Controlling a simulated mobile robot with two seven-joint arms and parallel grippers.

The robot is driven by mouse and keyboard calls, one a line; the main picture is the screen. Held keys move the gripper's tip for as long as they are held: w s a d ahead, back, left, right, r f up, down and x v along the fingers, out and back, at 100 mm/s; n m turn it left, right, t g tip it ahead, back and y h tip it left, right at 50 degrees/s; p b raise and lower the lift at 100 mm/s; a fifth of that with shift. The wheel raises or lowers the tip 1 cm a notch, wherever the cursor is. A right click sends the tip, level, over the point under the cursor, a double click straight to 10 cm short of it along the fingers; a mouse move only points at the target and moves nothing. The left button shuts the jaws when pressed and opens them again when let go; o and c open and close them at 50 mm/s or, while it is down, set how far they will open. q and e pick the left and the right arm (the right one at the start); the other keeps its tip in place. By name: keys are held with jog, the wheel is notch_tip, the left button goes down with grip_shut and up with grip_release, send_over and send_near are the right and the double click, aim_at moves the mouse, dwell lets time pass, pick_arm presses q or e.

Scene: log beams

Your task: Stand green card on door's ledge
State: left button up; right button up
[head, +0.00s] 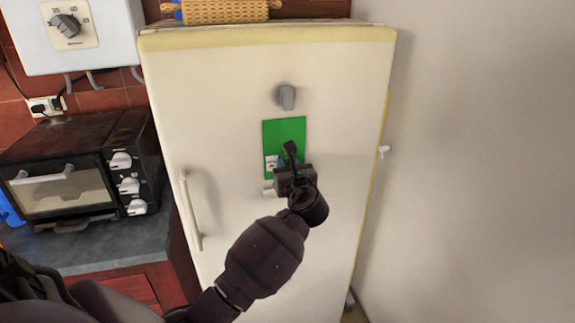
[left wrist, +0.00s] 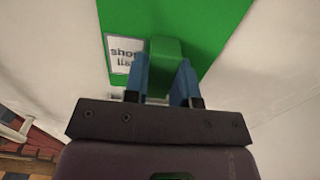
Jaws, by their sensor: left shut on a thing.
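The green card (head: 285,133) is upright against or just in front of the white fridge door (head: 225,120). It bears a small white label with dark print, clearer in the left wrist view, where the card (left wrist: 205,30) fills the top middle. My left gripper (head: 284,162) is in front of the card's lower part. In the left wrist view its blue fingers (left wrist: 163,85) are shut on a green block-like grip on the card. A small pale ledge (head: 267,190) shows at the card's lower left, partly hidden by the gripper. Whether the card touches it I cannot tell. My right gripper is not seen.
A grey knob (head: 286,96) sits on the door above the card. The door handle (head: 190,210) is at the left. A black toaster oven (head: 85,165) stands on the counter at left. A wicker basket (head: 225,11) is on top of the fridge. A bare wall is at right.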

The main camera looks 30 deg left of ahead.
pick_arm(q)
jog(key=shift+f+b, duration=0.7)
jog(key=shift+f, duration=1.4)
jog(key=o, duration=1)
jog(key=shift+o, duration=0.3)
jog(key=o, duration=0.5)
jog(key=shift+p+v, duration=1.15)
jog(key=shift+v, duration=3.9)
